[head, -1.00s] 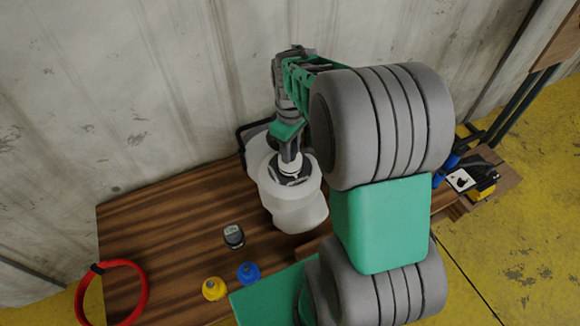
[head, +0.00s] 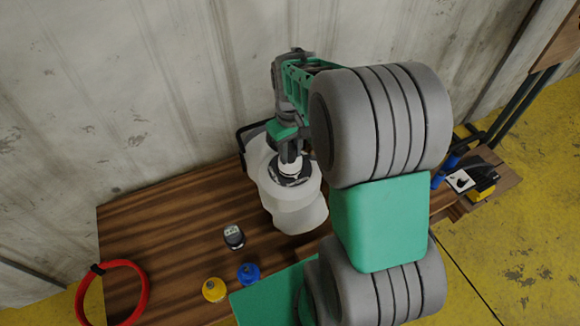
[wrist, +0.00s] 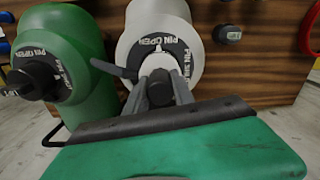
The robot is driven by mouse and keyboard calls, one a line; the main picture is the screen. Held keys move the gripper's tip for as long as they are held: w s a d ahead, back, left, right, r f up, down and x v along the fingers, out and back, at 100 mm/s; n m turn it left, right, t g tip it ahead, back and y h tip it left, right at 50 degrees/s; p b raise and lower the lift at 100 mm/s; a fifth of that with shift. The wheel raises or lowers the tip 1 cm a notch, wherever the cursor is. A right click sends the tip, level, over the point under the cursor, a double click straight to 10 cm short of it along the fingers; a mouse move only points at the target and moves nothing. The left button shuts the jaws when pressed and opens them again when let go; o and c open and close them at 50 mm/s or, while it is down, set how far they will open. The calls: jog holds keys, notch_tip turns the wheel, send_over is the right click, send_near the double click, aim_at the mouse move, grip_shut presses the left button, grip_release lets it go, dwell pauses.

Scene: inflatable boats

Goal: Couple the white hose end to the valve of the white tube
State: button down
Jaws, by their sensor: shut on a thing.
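The white tube (head: 298,212) lies on the wooden bench, with its valve facing up. A dark ring marked "PIN OPEN" surrounds the valve (wrist: 185,50). My gripper (head: 290,150) is over the valve, pointing down, shut on the white hose end (head: 289,168). The hose end is at the middle of the ring; whether it is seated in the valve I cannot tell.
A green tube (wrist: 88,85) with a similar ring lies beside the white one. A small dark gauge (head: 234,236), a blue fitting (head: 249,273), a yellow fitting (head: 214,289) and a red hoop (head: 144,290) are at the left. The bench's left part (head: 150,225) is clear. A wall stands behind.

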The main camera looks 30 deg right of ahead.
jog(key=m, duration=0.3)
jog(key=shift+m, duration=0.3)
jog(key=m, duration=0.4)
jog(key=shift+m+p, duration=0.3)
jog(key=shift+p, duration=0.1)
jog(key=c, duration=1)
grip_release()
notch_tip(320, 180, up, 8)
jog(key=shift+f+b, duration=0.1)
jog(key=shift+b, duration=0.25)
